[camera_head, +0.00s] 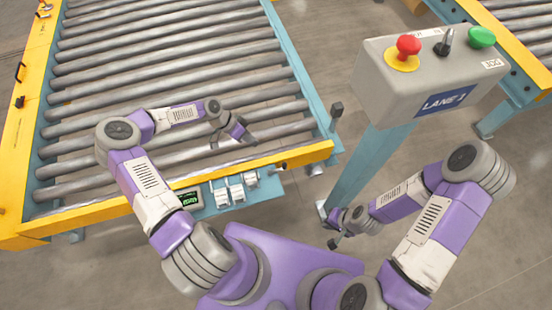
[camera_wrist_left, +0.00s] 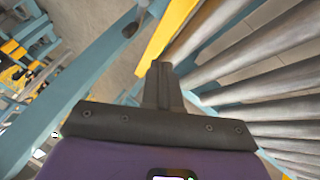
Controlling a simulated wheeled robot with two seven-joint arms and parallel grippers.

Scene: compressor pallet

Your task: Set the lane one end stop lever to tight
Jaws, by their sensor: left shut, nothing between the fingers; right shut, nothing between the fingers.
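My left gripper (camera_head: 240,135) is shut and empty above the rollers, near the front right part of the conveyor. Its closed fingers (camera_wrist_left: 160,75) point toward the yellow bar in the left wrist view. A grey control box (camera_head: 400,90) with a blue lane plate (camera_head: 444,101) carries a black lever (camera_head: 445,42) between a red button (camera_head: 408,46) and a green button (camera_head: 481,37). A dark block (camera_head: 336,109) stands at the conveyor's right side. I cannot tell which of these is the end stop lever, nor any setting. My right gripper (camera_head: 337,241) is shut and empty beside the post foot.
The roller conveyor (camera_head: 318,105) has a yellow front bar (camera_head: 300,156) and bare rollers. Small white switch units (camera_head: 236,189) hang at its front. The blue post (camera_head: 372,165) stands right of it. A second conveyor (camera_head: 520,65) is at the upper right. Floor between is clear.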

